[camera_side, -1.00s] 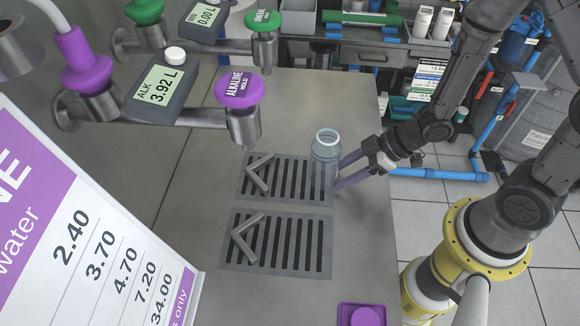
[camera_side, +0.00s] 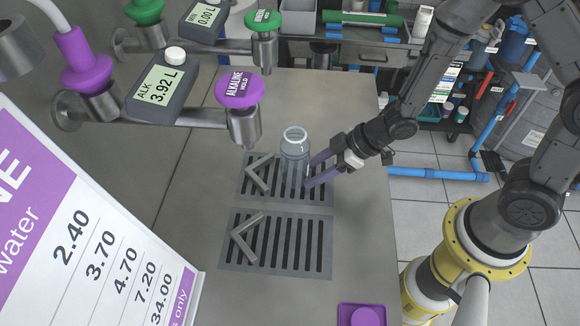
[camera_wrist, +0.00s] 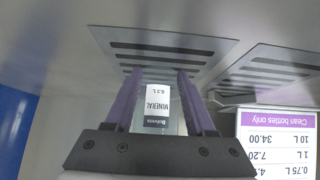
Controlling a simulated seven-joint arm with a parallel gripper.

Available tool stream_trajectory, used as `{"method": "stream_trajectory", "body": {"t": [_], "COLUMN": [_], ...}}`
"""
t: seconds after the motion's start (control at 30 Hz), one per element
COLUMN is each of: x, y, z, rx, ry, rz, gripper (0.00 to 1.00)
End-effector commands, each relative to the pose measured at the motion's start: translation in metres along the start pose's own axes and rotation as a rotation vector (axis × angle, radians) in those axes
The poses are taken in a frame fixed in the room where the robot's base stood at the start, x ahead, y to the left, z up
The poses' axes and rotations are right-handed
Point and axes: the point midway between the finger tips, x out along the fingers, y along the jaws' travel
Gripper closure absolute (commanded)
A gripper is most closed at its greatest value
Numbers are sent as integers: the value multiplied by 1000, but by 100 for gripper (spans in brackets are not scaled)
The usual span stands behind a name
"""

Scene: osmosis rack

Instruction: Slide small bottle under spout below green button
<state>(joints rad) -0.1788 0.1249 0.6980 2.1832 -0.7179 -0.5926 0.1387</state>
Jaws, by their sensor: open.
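The small clear bottle (camera_side: 295,158) stands upright on the upper slotted grate (camera_side: 240,195). The green button (camera_side: 263,19) tops a metal spout (camera_side: 265,52) at the back, behind and left of the bottle.
A purple button (camera_side: 240,90) tops a nearer spout (camera_side: 244,128). A V-shaped guide (camera_side: 260,172) sits on the upper grate, left of the bottle. A lower grate (camera_side: 275,262) has another V-shaped guide (camera_side: 247,237). Bare counter (camera_side: 310,105) lies behind the upper grate.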

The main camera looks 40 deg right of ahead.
Motion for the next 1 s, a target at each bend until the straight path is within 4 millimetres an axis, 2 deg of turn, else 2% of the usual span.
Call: {"method": "stream_trajectory", "body": {"t": [0.77,1.0], "x": [31,24], "y": [0,1], "z": [-37,-28], "rx": [-1,1], "ry": [0,-1], "rz": [0,1], "gripper": [45,45]}}
